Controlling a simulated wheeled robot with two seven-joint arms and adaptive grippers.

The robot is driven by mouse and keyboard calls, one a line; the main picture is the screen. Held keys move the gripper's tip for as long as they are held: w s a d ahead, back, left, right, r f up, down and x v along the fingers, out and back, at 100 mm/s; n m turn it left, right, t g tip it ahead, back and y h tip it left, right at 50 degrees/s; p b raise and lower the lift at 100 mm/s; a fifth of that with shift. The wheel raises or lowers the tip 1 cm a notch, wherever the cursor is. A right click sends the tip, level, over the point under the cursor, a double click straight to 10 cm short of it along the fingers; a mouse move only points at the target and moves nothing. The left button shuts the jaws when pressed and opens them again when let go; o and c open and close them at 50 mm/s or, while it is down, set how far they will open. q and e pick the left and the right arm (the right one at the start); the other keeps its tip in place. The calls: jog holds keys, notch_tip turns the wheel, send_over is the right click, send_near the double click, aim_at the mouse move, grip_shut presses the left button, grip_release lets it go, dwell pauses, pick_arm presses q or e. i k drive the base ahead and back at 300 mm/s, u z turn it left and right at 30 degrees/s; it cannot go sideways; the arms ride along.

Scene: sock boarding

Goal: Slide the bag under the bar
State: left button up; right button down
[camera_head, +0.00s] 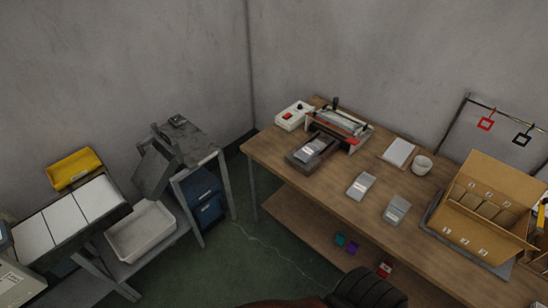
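A sealer with a long bar (338,125) stands at the back of the wooden table. A dark flat platform (296,159) sticks out in front of it. A clear bag with a white label (316,146) lies on this platform, its far end close to the bar. I cannot tell whether any of the bag is under the bar. A second labelled bag (361,186) and a third (397,209) lie on the table to the right. Neither of my grippers shows in this view.
A white control box (293,116) stands left of the sealer. A dark rounded object (366,288) is at the bottom edge.

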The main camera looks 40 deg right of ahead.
aim_at(309, 152)
jog(key=u, duration=0.05)
jog(key=i, duration=1.05)
jog(key=z, duration=0.2)
